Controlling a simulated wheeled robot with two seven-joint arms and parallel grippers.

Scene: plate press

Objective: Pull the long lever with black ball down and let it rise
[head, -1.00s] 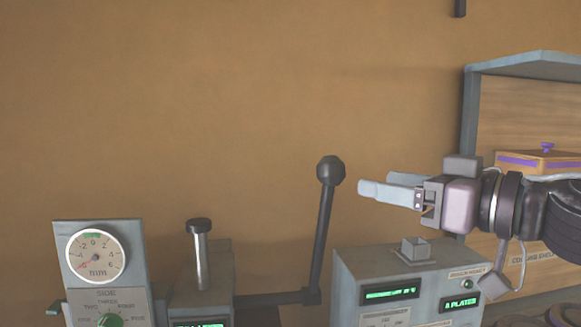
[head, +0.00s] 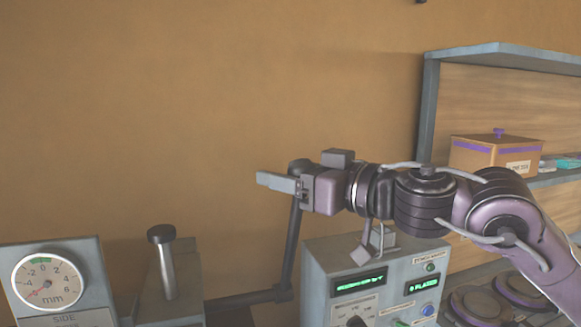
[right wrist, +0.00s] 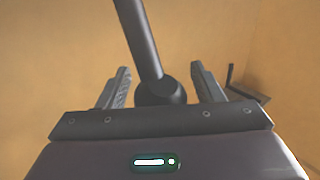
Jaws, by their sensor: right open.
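The long dark lever (head: 290,245) stands nearly upright at the right of the press, leaning slightly. Its black ball (head: 300,166) is at the top, partly hidden behind my right gripper in the head view. My right gripper (head: 270,181) is open at the height of the ball, its fingers reaching left past it. In the right wrist view, the ball (right wrist: 160,90) sits between the two spread fingers, with the shaft (right wrist: 139,40) running up from it. Gaps show on both sides of the ball. My left gripper is not in view.
A dial gauge in mm (head: 47,282) and a metal post with a dark cap (head: 163,262) stand to the left. A grey control box (head: 325,262) with green displays is below my right arm. A shelf (head: 490,51) with an orange box (head: 490,155) is at right.

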